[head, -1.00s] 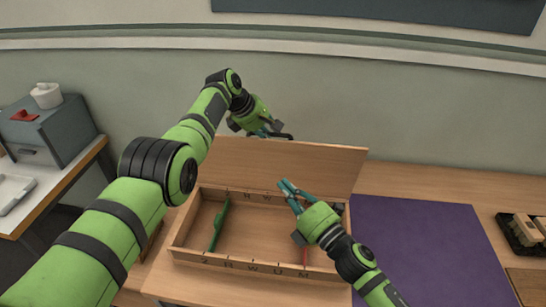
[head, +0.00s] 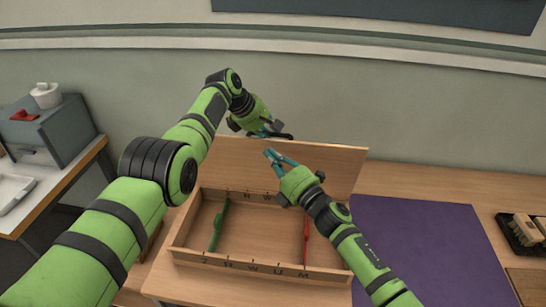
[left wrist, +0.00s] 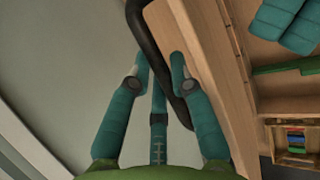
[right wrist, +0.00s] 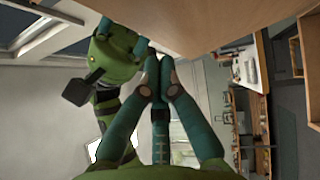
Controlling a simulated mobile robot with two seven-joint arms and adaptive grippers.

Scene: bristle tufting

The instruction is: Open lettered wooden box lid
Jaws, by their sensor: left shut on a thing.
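The wooden box (head: 235,267) sits on the table with dark letters along its front wall. Its wooden lid (head: 310,167) stands raised at the back, leaving the inside exposed. My left gripper (head: 268,132) is at the lid's top edge, shut on the black curved handle (left wrist: 152,35), which passes between its fingers in the left wrist view. My right gripper (head: 270,153) is in front of the lid, above the box, with its fingertips together and nothing visible between them. In the right wrist view, its fingertips (right wrist: 158,62) point up near the lid's wooden surface.
A green stick-like piece (head: 219,226) and a red one (head: 306,240) lie inside the box. A purple mat (head: 425,245) covers the table to the right. A dark tray of blocks (head: 522,236) is at far right. A grey cabinet (head: 50,135) stands at left.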

